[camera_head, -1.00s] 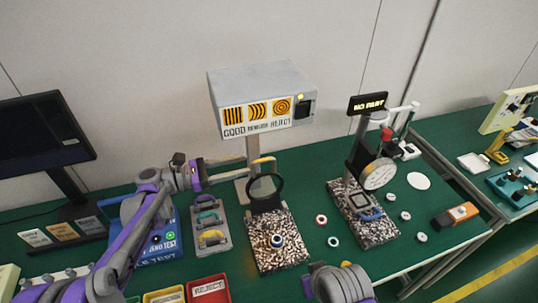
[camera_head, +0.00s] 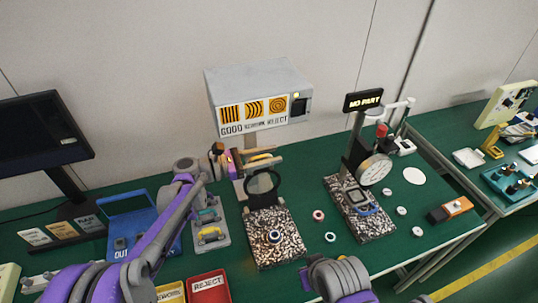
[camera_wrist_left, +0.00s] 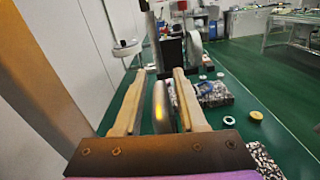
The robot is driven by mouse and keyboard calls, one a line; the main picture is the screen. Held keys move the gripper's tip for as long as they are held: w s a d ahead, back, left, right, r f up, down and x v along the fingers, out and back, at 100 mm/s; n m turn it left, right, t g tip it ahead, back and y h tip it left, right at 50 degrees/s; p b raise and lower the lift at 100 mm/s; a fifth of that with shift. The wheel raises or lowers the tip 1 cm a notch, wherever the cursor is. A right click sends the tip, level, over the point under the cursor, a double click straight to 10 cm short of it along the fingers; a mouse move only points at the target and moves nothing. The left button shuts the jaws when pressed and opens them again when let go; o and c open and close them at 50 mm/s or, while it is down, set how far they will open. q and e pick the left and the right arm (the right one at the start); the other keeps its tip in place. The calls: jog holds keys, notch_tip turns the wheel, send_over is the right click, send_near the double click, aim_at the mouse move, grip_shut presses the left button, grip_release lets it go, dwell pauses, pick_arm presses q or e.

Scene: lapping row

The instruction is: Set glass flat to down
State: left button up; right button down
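The glass flat (camera_head: 262,184) is a dark round frame standing raised at the back of a speckled block (camera_head: 290,252). A small dark-and-white ring (camera_head: 275,237) lies on that block. My left gripper (camera_head: 278,153) is at the top of the frame, its tan fingers pointing right. In the left wrist view the two fingers (camera_wrist_left: 158,95) are apart, with a thin rounded edge-on piece (camera_wrist_left: 161,108) between them; contact cannot be told. My right arm shows at the bottom, but its gripper is out of view.
A grey sign box (camera_head: 258,97) on a post stands behind the left gripper. A dial gauge stand (camera_head: 375,169) on another speckled block stands to the right. Small rings (camera_head: 318,215) lie between the blocks. A red bin (camera_head: 208,287) is at the front.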

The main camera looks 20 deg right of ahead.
pick_arm(q)
grip_shut()
dwell(1.2)
